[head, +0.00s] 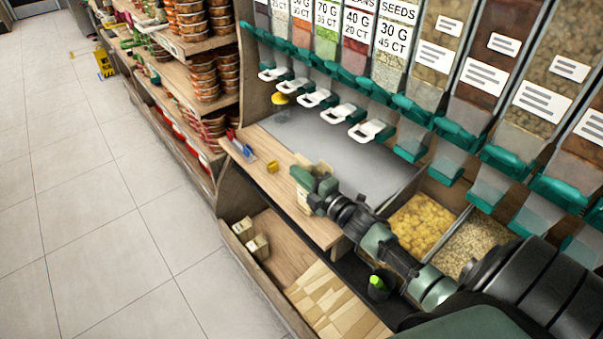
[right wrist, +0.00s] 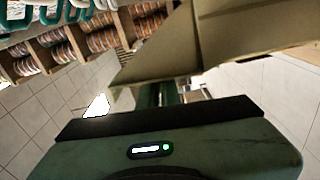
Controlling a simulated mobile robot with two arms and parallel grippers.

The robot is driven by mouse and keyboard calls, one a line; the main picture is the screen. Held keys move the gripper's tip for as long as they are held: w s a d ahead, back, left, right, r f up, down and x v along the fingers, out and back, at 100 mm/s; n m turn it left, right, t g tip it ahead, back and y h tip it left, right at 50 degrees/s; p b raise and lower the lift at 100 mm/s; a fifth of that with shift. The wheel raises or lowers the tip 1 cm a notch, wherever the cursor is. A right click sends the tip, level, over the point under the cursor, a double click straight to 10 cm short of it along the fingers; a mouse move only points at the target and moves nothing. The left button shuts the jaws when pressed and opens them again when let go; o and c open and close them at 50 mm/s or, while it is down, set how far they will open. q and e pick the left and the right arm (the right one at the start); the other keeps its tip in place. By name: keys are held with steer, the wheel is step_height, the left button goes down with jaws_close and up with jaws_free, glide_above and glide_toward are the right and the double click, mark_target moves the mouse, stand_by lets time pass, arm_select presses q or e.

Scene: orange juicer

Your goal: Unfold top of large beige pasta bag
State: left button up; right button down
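My right gripper (head: 308,189) is over the narrow wooden counter, at the end of the arm that comes in from the right. A beige paper bag (head: 323,169) shows as a small piece just behind it, mostly hidden by the gripper. In the right wrist view the beige bag (right wrist: 200,45) fills the upper middle as large creased panels, right in front of the gripper (right wrist: 165,93). The fingers are largely hidden there, so I cannot tell if they are shut on the paper. I cannot tell whether the bag's top is folded. My left gripper is not in view.
Small beige packets (head: 258,247) stand on the lower shelf, near flat beige bags (head: 330,300). Pasta bins (head: 422,222) are right of the counter (head: 275,185), below teal-spouted dispensers (head: 350,85). Small coloured items (head: 240,145) lie on the counter's far end.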

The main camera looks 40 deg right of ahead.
steer(key=shift+s+a+f+n+b, duration=0.15)
steer(key=shift+a+n+b, duration=0.2)
steer(key=shift+n, duration=0.45)
steer(key=shift+w+a+f+n+b, duration=0.15)
steer(key=shift+a+n+b, duration=0.15)
steer(key=shift+n, duration=0.5)
steer(key=shift+s, duration=0.1)
steer(key=c, duration=1.6)
jaws_free()
steer(key=s, duration=0.5)
steer(key=s+d+b, duration=0.1)
steer(key=s, duration=0.1)
steer(key=shift+s, duration=0.4)
